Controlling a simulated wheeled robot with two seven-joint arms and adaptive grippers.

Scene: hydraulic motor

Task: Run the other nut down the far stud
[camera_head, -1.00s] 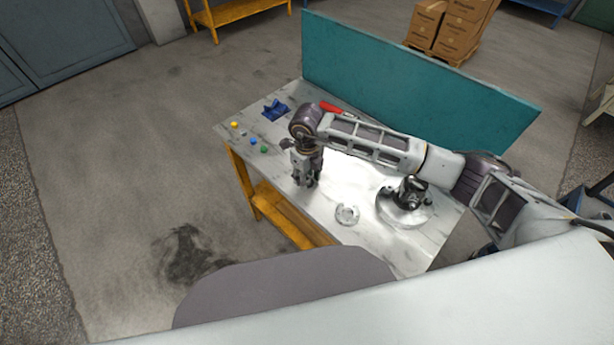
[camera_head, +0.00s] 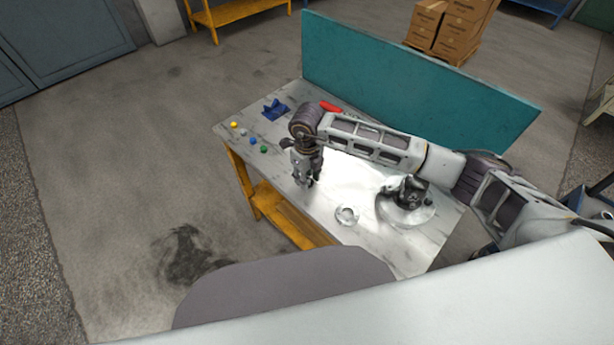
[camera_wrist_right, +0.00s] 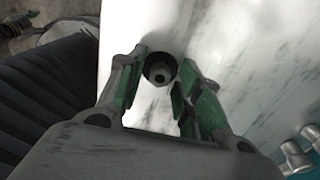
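My right gripper (camera_head: 304,184) points down over the near left part of the table in the head view. In the right wrist view its green-padded fingers (camera_wrist_right: 161,78) stand apart. A small grey nut with a dark rim (camera_wrist_right: 161,70) shows between the fingertips, with a slim gap at the right finger. I cannot tell its height above the table. The dark motor (camera_head: 410,190) sits on a round pale base (camera_head: 420,216) at the table's right. Its studs are too small to make out. My left gripper is not in view.
A small pale ring-shaped dish (camera_head: 347,215) lies between gripper and motor. A blue item (camera_head: 275,110), a red tool (camera_head: 330,107) and several coloured pieces (camera_head: 253,141) lie at the left end. A teal panel (camera_head: 410,85) bounds the table's back.

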